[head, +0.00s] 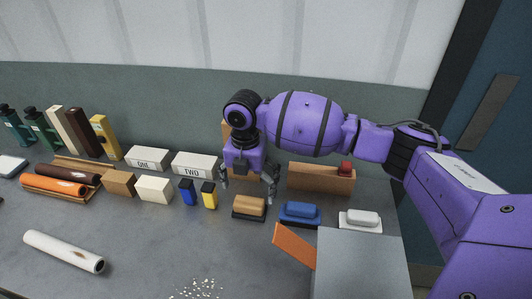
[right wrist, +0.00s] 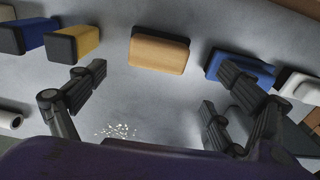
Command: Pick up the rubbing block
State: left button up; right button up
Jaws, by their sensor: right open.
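Three low blocks with handle-like tops stand in a row on the grey table: a wooden-topped block with a dark base (head: 250,207), a blue one (head: 300,213) and a white one (head: 360,219). I cannot tell for certain which is called the rubbing block. My right gripper (head: 247,188) is open and empty, fingers pointing down, above and just behind the wooden-topped block. In the right wrist view the wooden-topped block (right wrist: 159,52) lies ahead between the spread fingers (right wrist: 162,85), apart from them. The blue block (right wrist: 240,68) is partly behind the right finger. My left gripper is out of view.
Yellow-and-black (head: 209,195) and blue-and-black (head: 187,192) blocks stand left of the wooden-topped one. A grey box (head: 360,265) with an orange flap (head: 294,245) is at front right. White crumbs (head: 196,289) and a white roll (head: 63,251) lie in front.

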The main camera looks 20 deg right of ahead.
aim_at(249, 201)
jog(key=shift+w+f, duration=0.1)
jog(key=shift+w, duration=0.05)
notch_tip(249, 201, down, 2)
jog(key=shift+f, duration=0.1)
notch_tip(249, 201, down, 5)
jog(key=shift+f, duration=0.1)
jog(key=shift+w, duration=0.1)
jog(key=c, duration=1.5)
jog(key=shift+r, duration=0.2)
jog(key=shift+r, duration=0.6)
jog(key=s+a+r, duration=0.2)
jog(key=a+r, duration=0.2)
jog(key=s+a+r, duration=0.2)
jog(key=a+r, duration=0.1)
jog(key=a, duration=0.1)
jog(key=s+a+r, duration=0.2)
jog(key=a+r, duration=0.2)
jog(key=shift+a+r, duration=0.35)
